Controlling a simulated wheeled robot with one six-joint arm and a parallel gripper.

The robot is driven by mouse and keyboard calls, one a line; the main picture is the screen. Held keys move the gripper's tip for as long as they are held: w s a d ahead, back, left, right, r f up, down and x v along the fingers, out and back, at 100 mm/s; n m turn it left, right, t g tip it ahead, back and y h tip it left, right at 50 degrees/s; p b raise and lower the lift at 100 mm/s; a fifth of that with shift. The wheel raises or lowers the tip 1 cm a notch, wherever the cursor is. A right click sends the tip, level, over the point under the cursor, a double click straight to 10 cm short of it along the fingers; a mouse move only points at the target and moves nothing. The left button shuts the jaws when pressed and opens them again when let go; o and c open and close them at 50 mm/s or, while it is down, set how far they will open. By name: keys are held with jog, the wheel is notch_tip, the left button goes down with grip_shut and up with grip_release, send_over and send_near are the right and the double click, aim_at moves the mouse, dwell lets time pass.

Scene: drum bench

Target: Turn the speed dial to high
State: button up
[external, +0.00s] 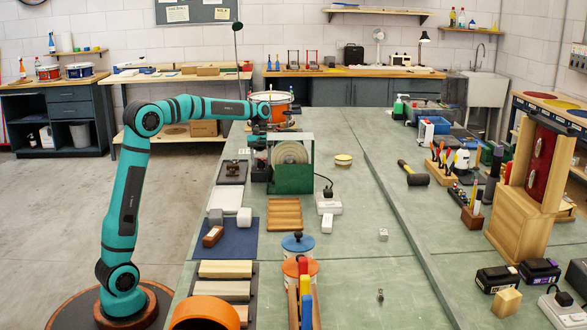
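A green machine (291,180) with a clear guard and a round pale wheel (291,152) stands on the bench in the external view. A dark part adjoins its left side. The machine is the only powered tool I see near my arm, but no speed dial or its setting can be made out at this size. My arm reaches across from the left, and my gripper (259,140) is above the left end of the machine, near the dark part. The fingers are small and dark there, so I cannot tell whether they are open, shut or touching anything.
An orange drum (273,103) stands just behind my gripper. A black plug and cable (328,190) run from the machine to a white power strip (329,206). A wooden slatted block (284,214) lies in front. The bench right of the machine is mostly clear, with a mallet (412,174).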

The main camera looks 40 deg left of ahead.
jog(key=shift+r, duration=0.1)
dwell(0.5)
jog(key=v, duration=1.7)
jog(key=shift+w+r, duration=0.1)
jog(key=r+m+t+y, duration=0.2)
jog(key=t+y, duration=0.1)
send_over(259, 162)
jog(key=f, duration=1.8)
jog(key=shift+w+d, duration=0.25)
jog(key=shift+w, duration=0.05)
jog(key=c, duration=1)
